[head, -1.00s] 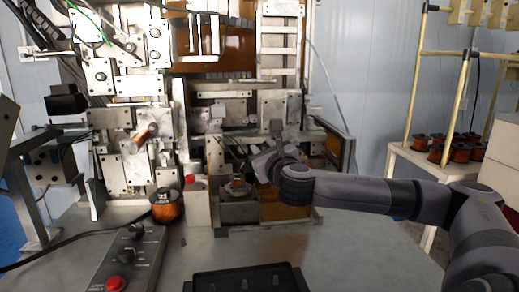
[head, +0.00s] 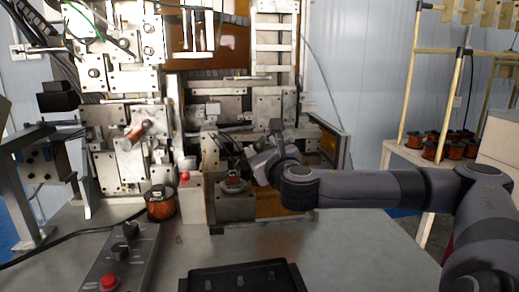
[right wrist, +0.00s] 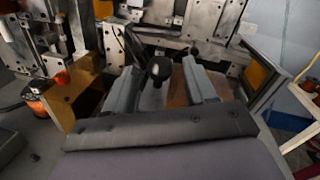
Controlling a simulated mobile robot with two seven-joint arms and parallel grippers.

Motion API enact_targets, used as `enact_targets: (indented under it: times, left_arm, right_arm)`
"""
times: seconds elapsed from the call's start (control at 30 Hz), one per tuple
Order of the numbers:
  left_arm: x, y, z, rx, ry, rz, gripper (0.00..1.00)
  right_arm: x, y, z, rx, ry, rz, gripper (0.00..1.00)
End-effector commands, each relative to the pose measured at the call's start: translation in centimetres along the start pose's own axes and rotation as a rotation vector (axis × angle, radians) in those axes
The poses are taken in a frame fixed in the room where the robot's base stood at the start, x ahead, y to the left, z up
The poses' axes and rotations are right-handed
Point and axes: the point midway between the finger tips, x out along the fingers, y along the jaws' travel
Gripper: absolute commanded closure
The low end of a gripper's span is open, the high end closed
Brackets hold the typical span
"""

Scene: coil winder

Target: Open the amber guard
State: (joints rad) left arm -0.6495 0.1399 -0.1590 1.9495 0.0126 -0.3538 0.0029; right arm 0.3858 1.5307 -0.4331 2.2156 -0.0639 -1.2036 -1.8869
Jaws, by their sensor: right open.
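The amber guard shows as amber panels low on the coil winder. In the right wrist view, an amber panel (right wrist: 84,101) with a cut-out is at the left, and another amber piece (right wrist: 258,74) sits in a metal frame at the right. My right gripper (right wrist: 162,84) is open, its two grey fingers pointing into the machine. A round black knob (right wrist: 160,68) shows between the fingers; I cannot tell whether they touch it. My left gripper is not in view.
A red button (head: 185,177) and a copper coil (head: 160,203) stand left of the station. A control box (head: 122,250) and a black tray (head: 243,281) are on the table in front. A rack with several copper spools (head: 432,150) is at the right.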

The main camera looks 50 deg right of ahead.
Motion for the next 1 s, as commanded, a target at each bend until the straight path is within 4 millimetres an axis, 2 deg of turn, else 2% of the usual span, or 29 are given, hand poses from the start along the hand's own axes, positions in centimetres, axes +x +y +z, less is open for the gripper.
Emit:
enact_targets:
  times: [0.13, 0.33, 1.0]
  left_arm:
    - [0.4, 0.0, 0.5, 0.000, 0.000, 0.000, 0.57]
    - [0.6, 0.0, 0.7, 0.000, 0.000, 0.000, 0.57]
    - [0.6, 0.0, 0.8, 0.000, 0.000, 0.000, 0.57]
  right_arm:
    - [-1.9, 0.1, -0.1, -0.005, 0.000, 0.002, 0.44]
    - [-3.5, 0.0, 0.0, -0.001, -0.001, 0.000, 0.44]
    - [-3.9, 0.0, 0.0, 0.001, 0.000, 0.000, 0.44]
